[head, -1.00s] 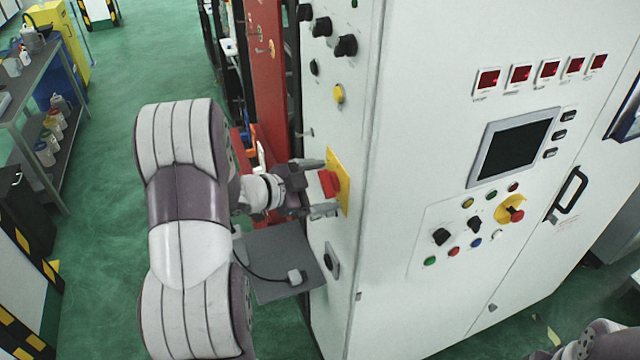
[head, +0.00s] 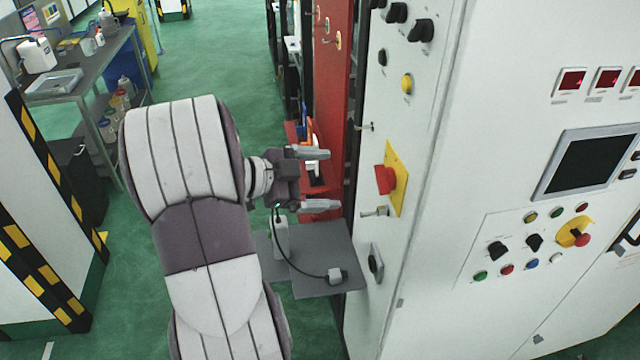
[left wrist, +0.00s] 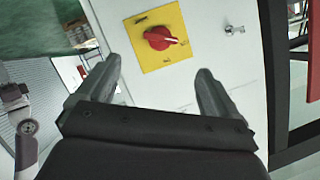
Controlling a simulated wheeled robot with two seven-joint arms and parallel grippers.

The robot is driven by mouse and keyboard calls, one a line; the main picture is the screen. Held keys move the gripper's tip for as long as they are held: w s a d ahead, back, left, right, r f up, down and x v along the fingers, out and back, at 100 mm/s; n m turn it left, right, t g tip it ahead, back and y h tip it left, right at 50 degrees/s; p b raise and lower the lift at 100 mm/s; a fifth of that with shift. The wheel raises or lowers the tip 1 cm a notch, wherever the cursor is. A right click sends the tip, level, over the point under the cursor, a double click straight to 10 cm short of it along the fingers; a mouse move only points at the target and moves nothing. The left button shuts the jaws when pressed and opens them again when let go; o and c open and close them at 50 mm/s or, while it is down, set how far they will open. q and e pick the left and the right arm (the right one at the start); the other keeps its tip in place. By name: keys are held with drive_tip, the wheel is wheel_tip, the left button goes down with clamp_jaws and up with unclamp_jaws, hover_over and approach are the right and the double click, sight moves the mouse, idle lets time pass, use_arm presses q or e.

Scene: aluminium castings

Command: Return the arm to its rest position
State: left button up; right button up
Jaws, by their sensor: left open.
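My left arm (head: 205,245) stands in front of the cabinet in the head view. My left gripper (head: 322,179) is open and empty, its fingers pointing right toward the cabinet's side panel. It is apart from the red rotary switch (head: 386,180) on its yellow plate (head: 398,165), with a visible gap. In the left wrist view the red switch (left wrist: 160,38) is beyond and between the two open fingertips (left wrist: 160,80). My right gripper is not in view.
The white control cabinet (head: 440,150) fills the right side. A grey shelf (head: 318,262) with a cabled device juts out below my left gripper. A red post (head: 330,90) stands behind. A workbench (head: 95,65) is at the upper left, with open green floor (head: 200,60) between.

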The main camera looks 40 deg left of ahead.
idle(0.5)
use_arm(q)
drive_tip(key=w+a+f+n+y, duration=0.1)
drive_tip(key=a+f+n+y, duration=0.2)
drive_tip(key=a+n+y, duration=0.35)
drive_tip(key=s+a+f+n+g+y+b, duration=0.3)
drive_tip(key=a+f+n+g+y+b, duration=0.15)
drive_tip(key=f, duration=0.55)
drive_tip(key=s+d+f+g+h+b, duration=0.1)
drive_tip(key=d+f, duration=0.3)
drive_tip(key=d, duration=0.5)
drive_tip(key=s+d+f+g+h+b, duration=0.1)
drive_tip(key=s+d+f+g+b, duration=0.2)
drive_tip(key=d, duration=0.7)
drive_tip(key=s+d+f+g+h+b, duration=0.2)
drive_tip(key=d+f, duration=0.4)
drive_tip(key=d, duration=0.3)
drive_tip(key=shift+s+d+f+n+b, duration=0.15)
drive_tip(key=shift+s+f+n+b, duration=0.25)
drive_tip(key=shift+s+b, duration=0.35)
